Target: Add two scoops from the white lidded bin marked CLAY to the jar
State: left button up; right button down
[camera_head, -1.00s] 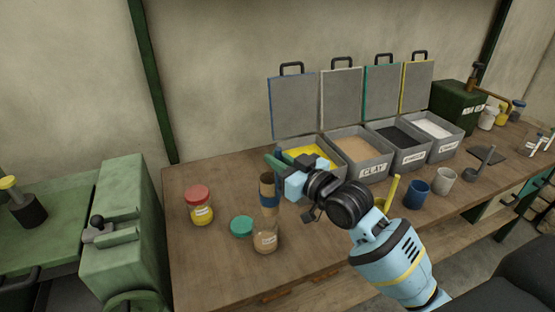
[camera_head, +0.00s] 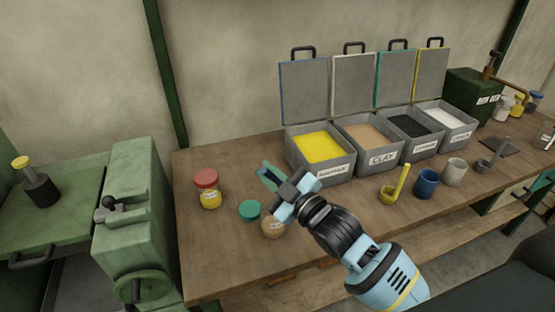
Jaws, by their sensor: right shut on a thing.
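The CLAY bin (camera_head: 386,159) is a grey box of tan powder. Its white-edged lid (camera_head: 351,82) stands open behind it. The jar (camera_head: 272,229) stands uncapped at the front of the table with tan contents, its top partly covered by my right gripper. A green lid (camera_head: 250,211) lies on the table to its left. My right gripper (camera_head: 284,190) is above the jar, left of the bins, shut on a teal-green tool (camera_head: 271,177) that looks like a scoop. Most of the tool is hidden, so I cannot tell what it contains. My left gripper is not in view.
A yellow-powder bin (camera_head: 321,175) and two other open bins flank CLAY. A red-lidded jar (camera_head: 207,188) stands left. A yellow scoop (camera_head: 390,194), blue cup (camera_head: 427,183) and pale cup (camera_head: 453,172) stand right of my arm. The table's left front is clear.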

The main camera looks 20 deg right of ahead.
pick_arm(q)
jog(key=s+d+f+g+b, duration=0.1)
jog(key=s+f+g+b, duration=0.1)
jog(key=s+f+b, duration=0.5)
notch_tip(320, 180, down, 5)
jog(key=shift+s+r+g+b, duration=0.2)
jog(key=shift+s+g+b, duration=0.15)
jog(key=shift+b, duration=0.7)
pick_arm(e)
jog(key=s+a+f+n+g+y, duration=0.1)
jog(key=s+a+f+n+y, duration=0.1)
jog(key=f+n, duration=0.5)
jog(key=s+a+f+n+g+y, duration=0.1)
jog(key=a+f+n+y, duration=0.1)
jog(key=f+n, duration=0.5)
jog(key=a+n, duration=0.1)
jog(key=n, duration=0.2)
jog(key=shift+s+a+f+n+y, duration=0.2)
jog(key=shift+s+a+n+y, duration=0.1)
jog(key=shift+s+n, duration=0.1)
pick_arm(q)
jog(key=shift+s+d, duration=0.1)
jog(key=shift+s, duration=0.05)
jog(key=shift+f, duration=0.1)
pick_arm(e)
jog(key=shift+d, duration=0.15)
